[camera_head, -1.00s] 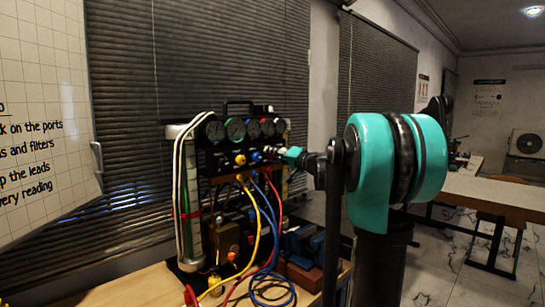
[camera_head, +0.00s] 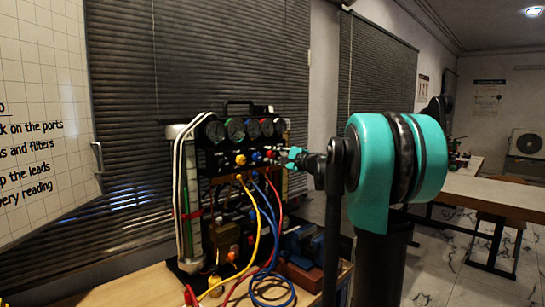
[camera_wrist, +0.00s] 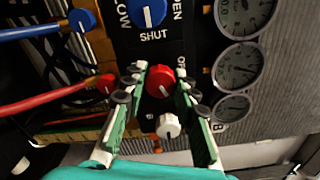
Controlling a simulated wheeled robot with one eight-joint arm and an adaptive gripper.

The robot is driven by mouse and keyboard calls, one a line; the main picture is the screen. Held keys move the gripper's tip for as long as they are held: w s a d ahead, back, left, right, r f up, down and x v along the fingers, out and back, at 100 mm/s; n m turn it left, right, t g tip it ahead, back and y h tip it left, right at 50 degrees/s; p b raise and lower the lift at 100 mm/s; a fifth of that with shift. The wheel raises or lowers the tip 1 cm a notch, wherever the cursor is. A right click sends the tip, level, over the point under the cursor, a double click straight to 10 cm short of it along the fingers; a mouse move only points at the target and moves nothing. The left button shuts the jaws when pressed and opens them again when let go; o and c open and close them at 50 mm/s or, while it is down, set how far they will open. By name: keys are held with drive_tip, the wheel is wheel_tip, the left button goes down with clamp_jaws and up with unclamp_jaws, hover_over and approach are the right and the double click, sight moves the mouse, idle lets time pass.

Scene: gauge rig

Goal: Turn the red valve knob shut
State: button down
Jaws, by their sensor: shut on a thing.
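The red valve knob (camera_wrist: 159,81) sits on the black panel of the gauge rig, in the middle of the wrist view. My gripper (camera_wrist: 158,84) has its two green-backed fingers on either side of the red knob and is shut on it. In the head view my gripper (camera_head: 287,156) reaches the right part of the gauge rig (camera_head: 225,160) from the right. There the red knob is small and partly hidden by the fingers.
A blue knob (camera_wrist: 148,12) marked SHUT and a white knob (camera_wrist: 168,126) flank the red one. Gauges (camera_wrist: 238,66) line the panel's edge. Blue and red hoses (camera_wrist: 55,95) run close by. A yellow hose (camera_head: 257,225) hangs in front of the rig, above the wooden bench.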

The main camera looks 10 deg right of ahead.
drive_tip(key=shift+m, duration=2.3)
drive_tip(key=c, duration=1.2)
unclamp_jaws()
drive_tip(key=shift+o, duration=0.2)
drive_tip(key=shift+s+d, duration=0.1)
drive_tip(key=v, duration=1.1)
drive_tip(key=shift+s+d, duration=0.2)
drive_tip(key=shift+s, duration=0.15)
drive_tip(key=shift+f, duration=0.1)
